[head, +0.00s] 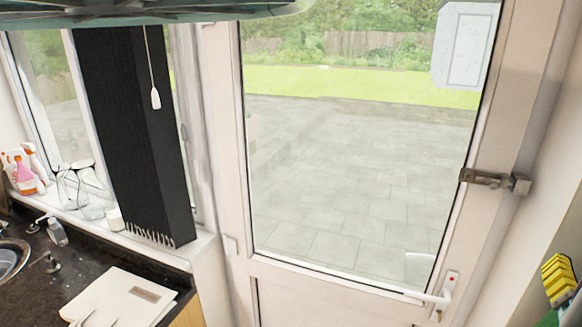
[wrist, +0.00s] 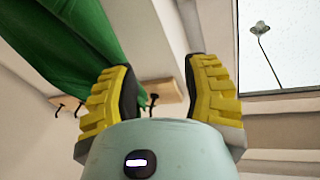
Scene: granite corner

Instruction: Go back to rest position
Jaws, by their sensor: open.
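My gripper (wrist: 160,84) is open in the wrist view. Its two ridged yellow fingers stand apart at either side of its pale grey-green body, with nothing held between them. In the head view, only a part of my gripper (head: 559,278) shows, at the lower right edge beside the pale wall; the rest of it is cut off by the frame.
A glazed white door (head: 265,272) with a handle (head: 436,299) fills the middle. At left, a dark counter (head: 78,262) holds a sink (head: 12,258) and a pale flat item (head: 122,296). Green cloth (wrist: 75,45) hangs near hooks (wrist: 152,98) in the wrist view.

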